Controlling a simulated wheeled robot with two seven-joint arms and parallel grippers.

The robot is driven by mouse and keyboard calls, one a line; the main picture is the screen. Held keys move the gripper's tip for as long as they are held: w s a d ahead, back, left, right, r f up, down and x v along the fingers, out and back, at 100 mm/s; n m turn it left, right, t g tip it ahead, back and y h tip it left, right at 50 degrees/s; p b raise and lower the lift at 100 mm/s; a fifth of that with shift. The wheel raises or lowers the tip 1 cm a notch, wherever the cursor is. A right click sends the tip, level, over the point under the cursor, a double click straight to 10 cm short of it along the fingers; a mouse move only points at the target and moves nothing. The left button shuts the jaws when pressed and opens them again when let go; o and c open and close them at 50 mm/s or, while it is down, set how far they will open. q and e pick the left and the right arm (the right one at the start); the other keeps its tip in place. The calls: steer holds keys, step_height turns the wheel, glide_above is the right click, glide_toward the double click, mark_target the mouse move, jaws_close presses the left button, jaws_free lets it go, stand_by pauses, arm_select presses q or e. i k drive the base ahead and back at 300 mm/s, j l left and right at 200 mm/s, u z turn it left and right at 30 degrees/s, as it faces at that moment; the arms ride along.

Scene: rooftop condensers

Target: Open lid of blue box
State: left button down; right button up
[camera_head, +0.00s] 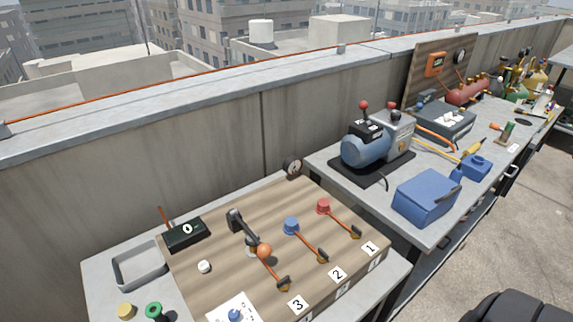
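A blue box (425,198) sits near the front edge of the right-hand grey bench. Its top looks closed, and a darker blue part stands up at its right end. Whether that part is a handle or a latch is too small to tell. The inside of the box is not visible. Neither of my grippers is in view.
A blue pump (366,148) on a black mat stands left of the box. A smaller blue block (476,166) lies behind it to the right. The left bench holds a wooden board (205,290) with numbered levers. A concrete parapet (215,165) runs behind both benches.

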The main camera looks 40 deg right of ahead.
mark_target(429, 190)
steer(key=l+z, duration=0.1)
steer(key=z, duration=0.3)
steer(key=k+l+z, duration=0.1)
steer(key=z, duration=0.3)
steer(key=k+l+z, duration=0.1)
steer(key=z, duration=0.3)
steer(key=l+z, duration=0.15)
steer(key=z, duration=0.25)
steer(key=l+z, duration=0.15)
steer(key=z, duration=0.25)
